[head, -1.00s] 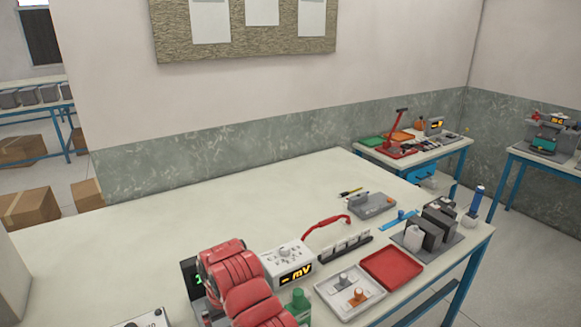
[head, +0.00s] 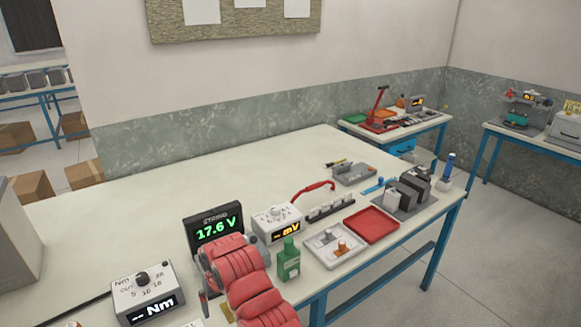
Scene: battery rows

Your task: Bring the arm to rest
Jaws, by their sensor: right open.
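My red right arm reaches up from the bottom edge in the head view, in front of the near side of the white workbench (head: 130,200). My right gripper (head: 206,290) is open, mostly hidden beside and behind the arm's red links. I see nothing held in it. My left gripper is not in view.
A display reading 17.6 V (head: 216,229) stands right behind the arm. A torque meter (head: 148,290) is to the left. A green bottle (head: 288,262), mV meter (head: 277,224), white tray (head: 335,243) and red tray (head: 371,224) are to the right.

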